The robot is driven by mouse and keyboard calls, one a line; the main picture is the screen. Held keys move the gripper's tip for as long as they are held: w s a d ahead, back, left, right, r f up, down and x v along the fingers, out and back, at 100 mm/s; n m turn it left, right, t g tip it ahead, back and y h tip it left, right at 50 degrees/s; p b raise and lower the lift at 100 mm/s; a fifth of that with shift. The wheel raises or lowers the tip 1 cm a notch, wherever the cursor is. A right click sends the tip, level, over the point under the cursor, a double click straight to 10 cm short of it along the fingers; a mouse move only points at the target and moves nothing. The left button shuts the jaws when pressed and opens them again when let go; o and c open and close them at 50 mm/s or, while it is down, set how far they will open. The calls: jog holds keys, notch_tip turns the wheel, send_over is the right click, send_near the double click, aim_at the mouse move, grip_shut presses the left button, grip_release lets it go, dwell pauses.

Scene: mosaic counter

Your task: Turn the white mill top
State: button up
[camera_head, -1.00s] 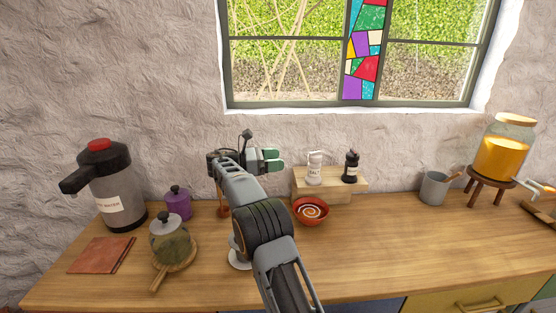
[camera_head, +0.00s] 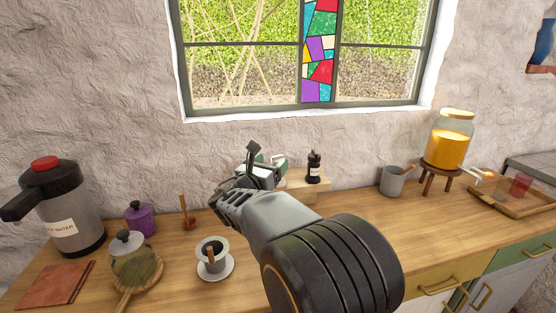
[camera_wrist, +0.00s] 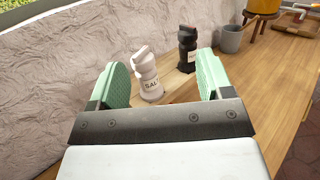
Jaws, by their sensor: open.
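The white mill, labelled SALT, shows in the wrist view (camera_wrist: 147,75) with its tilted white top (camera_wrist: 141,54). It stands on a wooden block (camera_head: 305,189), in line with the gap between my fingers and a little beyond their tips. My gripper (camera_wrist: 166,78) is open with green pads and nothing between them. In the head view my gripper (camera_head: 265,163) hides most or all of the white mill. The black mill (camera_head: 313,168) stands to the right on the same block, and also shows in the wrist view (camera_wrist: 187,48).
A grey mug (camera_head: 393,181) and a jar of orange liquid (camera_head: 449,141) stand to the right. A water dispenser (camera_head: 62,208), purple pot (camera_head: 140,218), glass teapot (camera_head: 132,262) and cup on a saucer (camera_head: 213,252) stand to the left. The stone wall is close behind.

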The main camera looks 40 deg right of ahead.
aim_at(275, 161)
notch_tip(275, 161, down, 5)
jog(key=w+a+n+t+y, duration=0.1)
jog(key=w+n+t+y, duration=0.1)
jog(key=t+y, duration=0.1)
jog(key=p+x, duration=0.2)
jog(key=x, duration=1.1)
jog(key=shift+s+d+f, duration=0.1)
jog(key=shift+s+d, duration=0.05)
jog(key=shift+c, duration=0.5)
jog(key=c, duration=0.8)
jog(key=shift+c, duration=0.2)
jog(key=shift+m+g+p, duration=0.3)
jog(key=shift+g+p, duration=0.05)
jog(key=shift+g, duration=0.15)
